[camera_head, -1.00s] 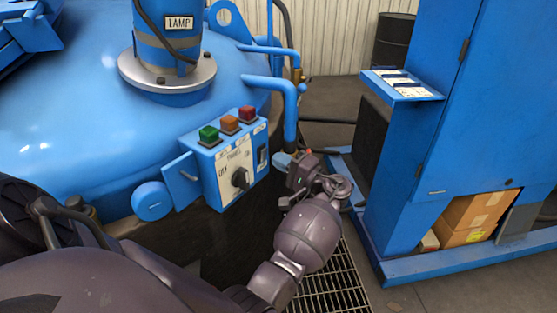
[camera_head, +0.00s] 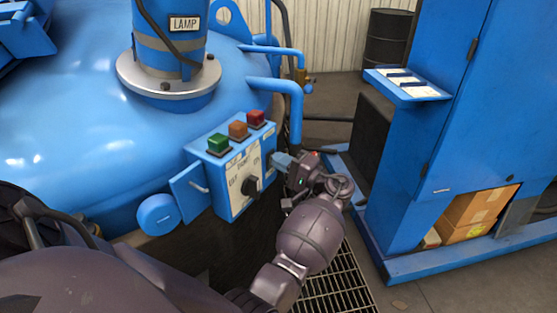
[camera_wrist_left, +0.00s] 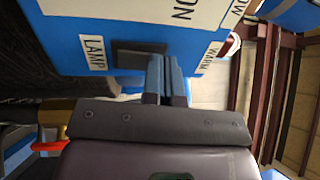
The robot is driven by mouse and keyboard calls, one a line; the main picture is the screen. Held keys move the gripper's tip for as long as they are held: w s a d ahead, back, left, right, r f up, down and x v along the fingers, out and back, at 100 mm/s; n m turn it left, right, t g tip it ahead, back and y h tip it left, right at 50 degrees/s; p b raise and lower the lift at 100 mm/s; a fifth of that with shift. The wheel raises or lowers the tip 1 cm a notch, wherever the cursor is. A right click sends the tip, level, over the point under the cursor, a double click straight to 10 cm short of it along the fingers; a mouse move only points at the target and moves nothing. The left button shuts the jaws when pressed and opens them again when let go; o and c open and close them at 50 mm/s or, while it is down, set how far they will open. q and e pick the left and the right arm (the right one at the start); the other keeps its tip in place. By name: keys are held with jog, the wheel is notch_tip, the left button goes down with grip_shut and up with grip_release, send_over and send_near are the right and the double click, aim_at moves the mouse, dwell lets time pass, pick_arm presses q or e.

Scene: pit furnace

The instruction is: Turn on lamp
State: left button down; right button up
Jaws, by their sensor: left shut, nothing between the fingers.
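A blue control box (camera_head: 222,190) with a black rotary knob (camera_head: 251,187) stands on the side of the blue furnace. In the left wrist view, a dark rocker switch (camera_wrist_left: 133,52) sits on its panel between the labels LAMP (camera_wrist_left: 94,52) and WARM (camera_wrist_left: 210,57). My left gripper (camera_head: 279,162) is shut and empty at the right side of the box. In the left wrist view its fingertips (camera_wrist_left: 164,66) overlap the WARM-side end of the switch; I cannot tell whether they touch it. The gripper hides the switch in the head view. My right gripper is not in view.
Green (camera_head: 217,144), orange (camera_head: 239,130) and red (camera_head: 256,118) buttons top the box. A blue column labelled LAMP (camera_head: 184,23) stands on the furnace. A blue pipe (camera_head: 295,105) rises behind my gripper. A blue cabinet (camera_head: 430,150) stands right, beyond a floor grating (camera_head: 345,280).

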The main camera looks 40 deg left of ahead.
pick_arm(q)
jog(key=shift+a, duration=0.1)
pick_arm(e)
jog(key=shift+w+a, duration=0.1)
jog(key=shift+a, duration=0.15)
pick_arm(q)
jog(key=shift+a+r+h+p, duration=0.2)
jog(key=shift+r+h+p, duration=0.1)
jog(key=shift+h, duration=0.1)
jog(key=shift+f, duration=0.15)
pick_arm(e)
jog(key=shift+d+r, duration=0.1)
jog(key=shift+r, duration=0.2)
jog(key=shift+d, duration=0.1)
